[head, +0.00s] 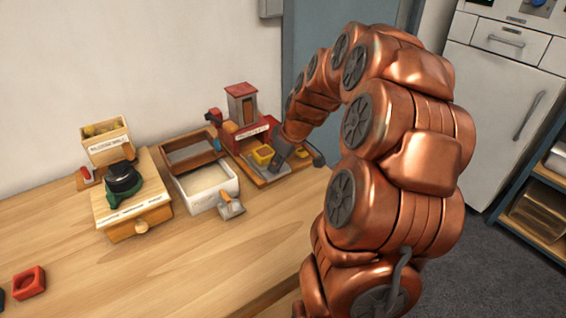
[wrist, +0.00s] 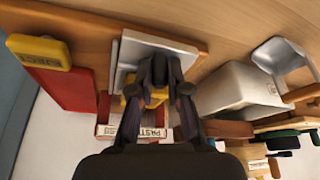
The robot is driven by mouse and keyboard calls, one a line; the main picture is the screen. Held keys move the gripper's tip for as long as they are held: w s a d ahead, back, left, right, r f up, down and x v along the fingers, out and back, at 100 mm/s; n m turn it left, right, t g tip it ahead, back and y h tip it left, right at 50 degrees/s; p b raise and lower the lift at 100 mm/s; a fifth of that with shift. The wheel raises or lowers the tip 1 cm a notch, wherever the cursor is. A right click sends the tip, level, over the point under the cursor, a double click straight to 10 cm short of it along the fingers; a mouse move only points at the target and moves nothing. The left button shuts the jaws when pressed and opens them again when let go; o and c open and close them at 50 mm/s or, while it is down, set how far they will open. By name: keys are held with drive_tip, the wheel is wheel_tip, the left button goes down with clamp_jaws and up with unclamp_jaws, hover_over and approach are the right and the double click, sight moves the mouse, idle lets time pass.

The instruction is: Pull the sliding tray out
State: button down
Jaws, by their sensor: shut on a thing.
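The sliding tray (head: 284,169) is a flat grey plate at the front of a small red machine (head: 246,124) on the bench. In the wrist view the pale grey tray (wrist: 128,52) lies under and beyond my fingers. My gripper (head: 281,154) reaches down over the tray, right of a yellow box (head: 263,154). In the wrist view my gripper (wrist: 160,84) has its dark fingers brought together on the tray; the exact contact is hidden by the fingers.
Left of the machine stands a white bin (head: 205,190) with a scoop (head: 231,207). Farther left is a wooden drawer box (head: 133,212) with a green-and-black item on top. A red block (head: 29,283) lies at the front left. The front of the bench is largely clear.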

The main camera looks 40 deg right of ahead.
drive_tip(key=shift+s, duration=0.15)
drive_tip(key=c, duration=1.3)
unclamp_jaws()
drive_tip(key=shift+s, duration=0.15)
drive_tip(key=shift+o, duration=0.8)
drive_tip(key=v, duration=1.2)
